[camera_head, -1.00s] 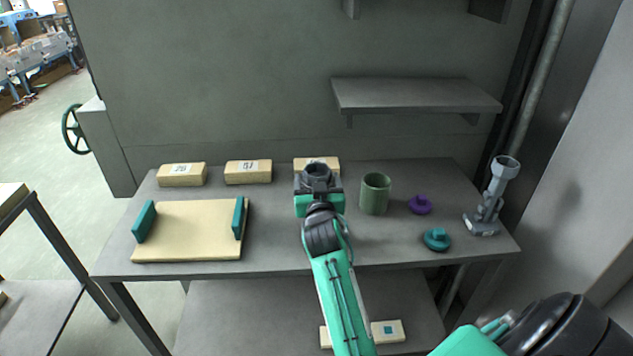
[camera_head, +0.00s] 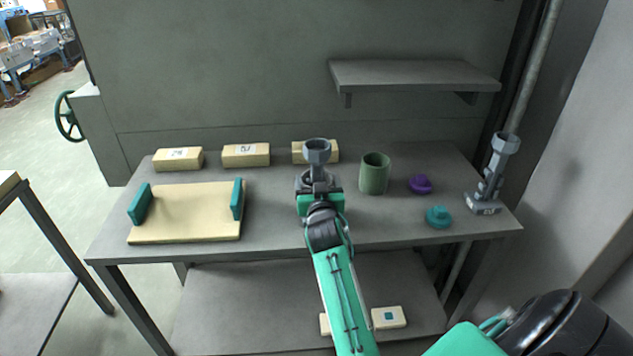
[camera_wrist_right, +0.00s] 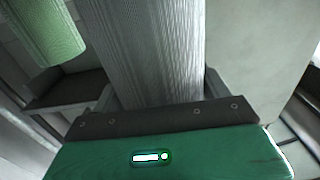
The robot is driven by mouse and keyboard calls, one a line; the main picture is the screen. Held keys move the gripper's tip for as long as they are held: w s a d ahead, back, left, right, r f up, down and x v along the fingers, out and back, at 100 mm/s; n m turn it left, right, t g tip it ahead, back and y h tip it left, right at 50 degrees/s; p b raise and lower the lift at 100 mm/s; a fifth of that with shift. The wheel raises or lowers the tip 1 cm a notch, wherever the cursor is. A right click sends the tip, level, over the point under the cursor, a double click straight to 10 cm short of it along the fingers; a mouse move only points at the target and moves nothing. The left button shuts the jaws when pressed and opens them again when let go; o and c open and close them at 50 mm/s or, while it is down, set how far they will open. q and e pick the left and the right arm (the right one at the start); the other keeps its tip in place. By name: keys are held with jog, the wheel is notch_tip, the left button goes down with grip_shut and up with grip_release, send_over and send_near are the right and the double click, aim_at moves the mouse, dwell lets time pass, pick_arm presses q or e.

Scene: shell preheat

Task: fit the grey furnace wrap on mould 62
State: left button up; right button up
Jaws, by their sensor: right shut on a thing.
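My right gripper (camera_head: 319,190) is shut on a grey stemmed piece with a round cup on top (camera_head: 317,152), upright over the table's middle. In the right wrist view its ribbed grey column (camera_wrist_right: 150,50) rises behind the dark jaw plate. A similar grey cup-topped piece (camera_head: 494,172), with a labelled square base, stands at the table's right end. I cannot tell by sight which thing is the furnace wrap. No label can be read surely as 62. My left gripper is not in view.
Beige labelled blocks (camera_head: 178,158) line the table's back; one is partly behind the held piece. A beige board with teal end pieces (camera_head: 187,212) lies left. A green cup (camera_head: 374,174), purple knob (camera_head: 420,184) and teal knob (camera_head: 438,217) stand right. A shelf (camera_head: 415,74) hangs above.

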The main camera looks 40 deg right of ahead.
jog(key=shift+f, duration=0.15)
dwell(0.6)
jog(key=o, duration=1)
jog(key=shift+s+f, duration=0.1)
